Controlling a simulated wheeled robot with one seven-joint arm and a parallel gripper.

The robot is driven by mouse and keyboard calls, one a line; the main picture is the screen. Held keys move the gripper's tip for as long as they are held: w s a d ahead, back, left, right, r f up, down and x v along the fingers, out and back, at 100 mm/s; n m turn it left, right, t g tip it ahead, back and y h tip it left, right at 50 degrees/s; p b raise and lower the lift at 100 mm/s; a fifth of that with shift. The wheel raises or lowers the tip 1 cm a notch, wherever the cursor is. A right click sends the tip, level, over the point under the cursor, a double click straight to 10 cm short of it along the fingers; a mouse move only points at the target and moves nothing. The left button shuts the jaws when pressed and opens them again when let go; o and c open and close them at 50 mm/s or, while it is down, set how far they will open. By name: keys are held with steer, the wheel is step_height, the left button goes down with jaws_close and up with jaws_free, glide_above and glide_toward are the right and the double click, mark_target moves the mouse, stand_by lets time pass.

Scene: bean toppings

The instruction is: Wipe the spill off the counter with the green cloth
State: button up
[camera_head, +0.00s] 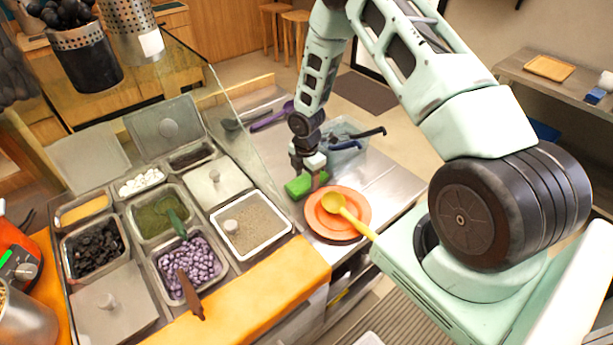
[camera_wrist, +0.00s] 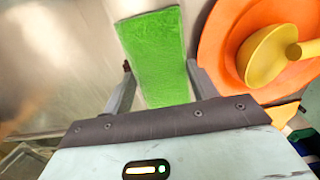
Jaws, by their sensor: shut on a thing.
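The green cloth (camera_head: 298,187) is a bright green block-like piece at the metal counter, just left of the orange plate. In the wrist view the green cloth (camera_wrist: 154,52) lies between the two fingers. My gripper (camera_head: 308,172) points down and is shut on the cloth; it also shows in the wrist view (camera_wrist: 160,85). The metal counter (camera_head: 375,190) runs beneath and behind it. I cannot make out a distinct spill in either view; the area under the cloth is hidden.
An orange plate (camera_head: 361,201) with a yellow ladle (camera_head: 334,203) sits close on the right of the gripper. A clear bin (camera_head: 346,153) with dark-handled tools stands behind. Topping trays and a glass guard (camera_head: 225,95) are on the left.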

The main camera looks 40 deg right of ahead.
steer(key=shift+w+b, duration=0.4)
steer(key=shift+w, duration=2.1)
steer(key=shift+s+a, duration=0.1)
steer(key=shift+s+f+p, duration=0.1)
steer(key=shift+s+p, duration=0.25)
steer(key=shift+s, duration=2.15)
steer(key=shift+w, duration=0.1)
steer(key=shift+w+b, duration=0.35)
steer(key=shift+w, duration=2.15)
